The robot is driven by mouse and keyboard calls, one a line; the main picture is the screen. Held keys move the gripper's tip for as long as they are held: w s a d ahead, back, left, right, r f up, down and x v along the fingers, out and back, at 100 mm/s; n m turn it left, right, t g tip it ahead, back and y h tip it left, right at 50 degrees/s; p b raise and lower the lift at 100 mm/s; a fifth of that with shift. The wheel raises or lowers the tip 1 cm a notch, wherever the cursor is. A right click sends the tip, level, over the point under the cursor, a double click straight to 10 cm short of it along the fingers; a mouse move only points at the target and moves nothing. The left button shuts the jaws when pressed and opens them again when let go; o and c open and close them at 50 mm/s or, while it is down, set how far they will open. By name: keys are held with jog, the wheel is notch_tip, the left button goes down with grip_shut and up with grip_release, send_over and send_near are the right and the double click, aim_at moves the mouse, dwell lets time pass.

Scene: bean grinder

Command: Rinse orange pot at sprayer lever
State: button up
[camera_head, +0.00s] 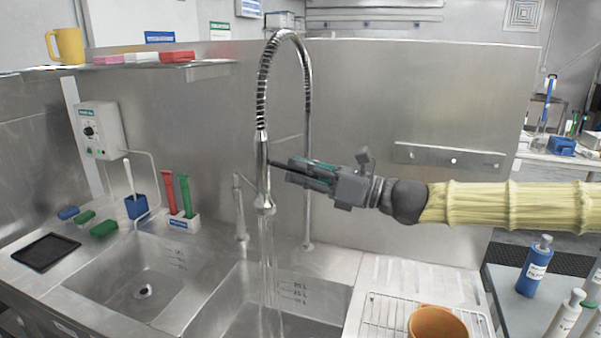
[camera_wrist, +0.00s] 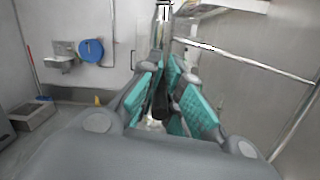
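The orange pot (camera_head: 437,323) stands on a wire rack at the lower right, cut off by the picture's bottom edge. The metal sprayer (camera_head: 263,185) hangs from a coiled hose over the sinks, and water runs from its head into the right sink. My gripper (camera_head: 290,168) is at the sprayer's right side, level with its handle. In the wrist view, the dark sprayer lever (camera_wrist: 160,100) lies between the green finger pads of my gripper (camera_wrist: 164,90), which look closed on it. The exact contact is partly hidden. The pot is apart from the gripper and the water.
The right sink (camera_head: 240,305) lies under the water, with the left sink (camera_head: 130,280) beside it. The wire rack (camera_head: 385,310) is on the drainboard at right. Brushes in a holder (camera_head: 180,222) stand behind the sinks. A blue bottle (camera_head: 534,268) stands far right.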

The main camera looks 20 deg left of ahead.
jog(key=o, duration=0.4)
jog(key=shift+c, duration=0.2)
jog(key=shift+o, duration=0.2)
jog(key=shift+d, duration=0.1)
jog(key=shift+d, duration=0.3)
jog(key=d+f, duration=0.1)
jog(key=d, duration=1)
jog(key=shift+s+f, duration=0.25)
jog(key=shift+f, duration=0.15)
jog(key=shift+o, duration=0.2)
